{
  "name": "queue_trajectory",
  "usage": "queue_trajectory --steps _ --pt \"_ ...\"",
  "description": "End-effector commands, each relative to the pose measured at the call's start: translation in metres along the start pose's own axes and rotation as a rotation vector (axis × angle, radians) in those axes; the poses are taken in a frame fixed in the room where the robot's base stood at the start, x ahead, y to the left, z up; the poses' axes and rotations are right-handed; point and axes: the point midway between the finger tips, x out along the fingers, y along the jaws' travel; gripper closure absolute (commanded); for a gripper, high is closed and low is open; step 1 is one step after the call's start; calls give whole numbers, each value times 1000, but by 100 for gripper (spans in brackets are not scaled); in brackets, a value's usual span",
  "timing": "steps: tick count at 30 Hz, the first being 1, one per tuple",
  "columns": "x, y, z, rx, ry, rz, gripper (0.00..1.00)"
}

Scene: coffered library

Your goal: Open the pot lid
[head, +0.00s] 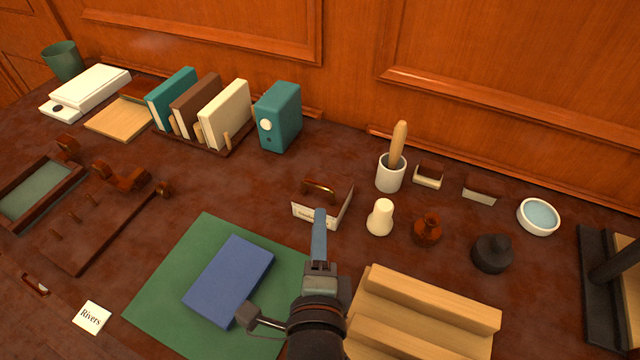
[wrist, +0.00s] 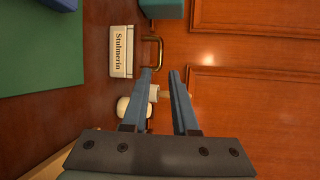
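A squat black pot (head: 492,256) with a knobbed lid (head: 494,242) stands on the dark table at the right in the head view. The lid appears seated on it. A small brown rounded jar (head: 427,231) with a narrow top stands to its left. My gripper (head: 319,213) is left of both, in front of a white labelled box with a brass handle (head: 322,205). In the wrist view my gripper (wrist: 161,72) has its two fingers apart with nothing held between them. I cannot make out the black pot in the wrist view.
A cream pepper-pot shape (head: 380,218) and a white cup with a wooden pestle (head: 391,173) stand between my gripper and the jars. A stepped wooden rack (head: 425,310) lies in front. A white bowl (head: 538,216) and dark stand (head: 598,290) are at the right.

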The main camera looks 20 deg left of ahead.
Motion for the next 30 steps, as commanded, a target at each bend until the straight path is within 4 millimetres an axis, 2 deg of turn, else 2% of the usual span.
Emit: queue_trajectory --steps 9,15,21,30 --pt "59 -1 1 -3 -2 -3 73" --pt "88 -1 0 -3 -1 -2 73" --pt "101 0 0 -3 0 -1 73" --pt "103 -1 0 -4 0 -1 73"
